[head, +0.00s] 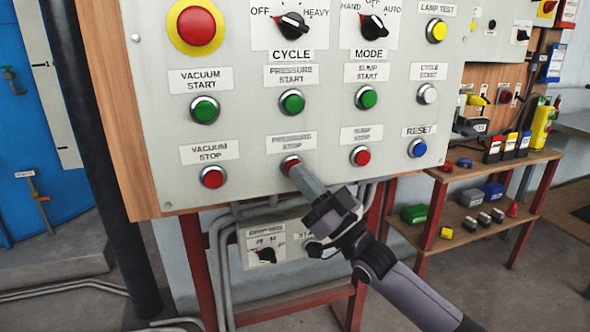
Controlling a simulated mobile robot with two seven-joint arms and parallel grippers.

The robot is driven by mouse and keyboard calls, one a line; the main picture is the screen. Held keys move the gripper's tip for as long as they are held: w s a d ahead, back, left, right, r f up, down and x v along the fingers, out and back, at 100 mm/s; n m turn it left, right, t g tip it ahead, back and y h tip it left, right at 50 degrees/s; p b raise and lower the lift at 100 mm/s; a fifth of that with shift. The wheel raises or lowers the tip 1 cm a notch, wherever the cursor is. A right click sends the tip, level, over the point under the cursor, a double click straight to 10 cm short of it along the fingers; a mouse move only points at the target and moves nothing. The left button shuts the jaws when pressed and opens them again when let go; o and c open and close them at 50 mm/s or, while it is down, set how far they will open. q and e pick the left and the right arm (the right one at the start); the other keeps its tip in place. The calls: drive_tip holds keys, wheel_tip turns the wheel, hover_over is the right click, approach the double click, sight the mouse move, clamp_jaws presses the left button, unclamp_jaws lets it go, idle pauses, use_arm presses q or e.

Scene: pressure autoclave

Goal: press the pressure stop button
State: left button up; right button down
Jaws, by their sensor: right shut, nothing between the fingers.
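The pressure stop button (290,163) is a red button in a silver ring, low in the middle of the grey control panel (240,120). Its label sits just above it, below the green pressure start button (292,102). My right gripper (296,170) is shut, with its fingertips at the lower edge of the pressure stop button and covering part of it. I cannot tell whether the tips touch the button or whether it is pushed in. My left gripper is not in view.
The red vacuum stop button (213,177) is to the left, and the red button under the sump labels (360,156) is to the right. A blue reset button (418,148) is further right. A small switch box (281,240) hangs below the panel. A wooden shelf (470,171) stands at right.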

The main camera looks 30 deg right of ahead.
drive_tip(key=shift+w, duration=0.15)
idle(0.4)
drive_tip(key=shift+s+a+p, duration=0.2)
drive_tip(key=shift+s+p, duration=0.3)
drive_tip(key=shift+s, duration=0.45)
drive_tip(key=s+p, duration=0.1)
drive_tip(key=s, duration=0.1)
drive_tip(key=s+a+p, duration=0.1)
drive_tip(key=s, duration=0.1)
drive_tip(key=shift+s, duration=0.35)
drive_tip(key=shift+a, duration=0.1)
idle(0.3)
